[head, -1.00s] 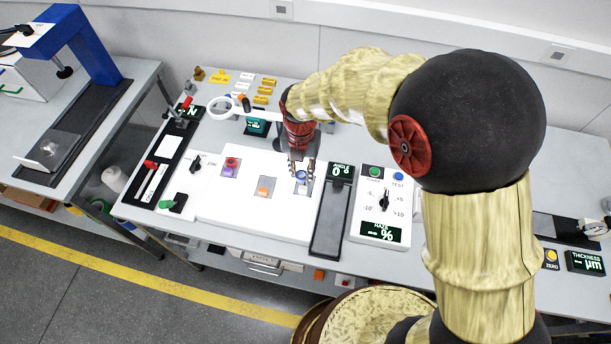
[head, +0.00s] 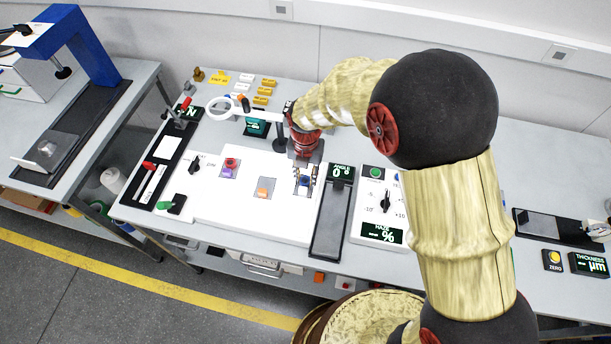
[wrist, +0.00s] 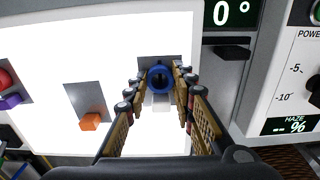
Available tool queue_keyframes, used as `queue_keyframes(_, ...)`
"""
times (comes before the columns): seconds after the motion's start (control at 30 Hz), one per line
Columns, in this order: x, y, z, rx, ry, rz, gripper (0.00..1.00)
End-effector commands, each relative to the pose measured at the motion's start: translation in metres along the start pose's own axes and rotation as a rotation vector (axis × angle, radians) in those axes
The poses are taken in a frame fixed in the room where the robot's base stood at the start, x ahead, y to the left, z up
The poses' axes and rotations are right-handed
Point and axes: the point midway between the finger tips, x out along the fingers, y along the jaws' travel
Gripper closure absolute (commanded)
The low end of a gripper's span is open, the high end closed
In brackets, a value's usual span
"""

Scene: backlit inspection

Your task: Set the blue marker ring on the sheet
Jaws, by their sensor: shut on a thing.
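The blue marker ring (wrist: 160,79) is held between the fingertips of my gripper (wrist: 158,84), near the top centre of the wrist view. In the head view the ring (head: 304,181) is small and partly hidden by the fingers. My gripper (head: 305,176) points down over the right part of the bright white panel. A grey sheet (wrist: 148,64) lies behind and below the ring, partly covered by the ring and fingers. I cannot tell whether the ring touches it.
An orange block (wrist: 89,121) sits on another grey square to the left. A red and purple piece (head: 230,168) stands farther left. The angle display slab (head: 331,220) and the haze box (head: 384,204) are close on the right. A white ring magnifier (head: 222,108) stands behind.

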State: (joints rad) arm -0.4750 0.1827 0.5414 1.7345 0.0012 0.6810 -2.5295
Motion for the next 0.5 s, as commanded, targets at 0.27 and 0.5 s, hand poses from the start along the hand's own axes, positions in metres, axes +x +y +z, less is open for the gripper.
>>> queue_keyframes(0.27,0.0003,0.0000,-0.0001,0.000,0.000,0.000,0.60)
queue_keyframes(0.5,0.0002,0.0000,-0.0001,0.000,0.000,0.000,0.57)
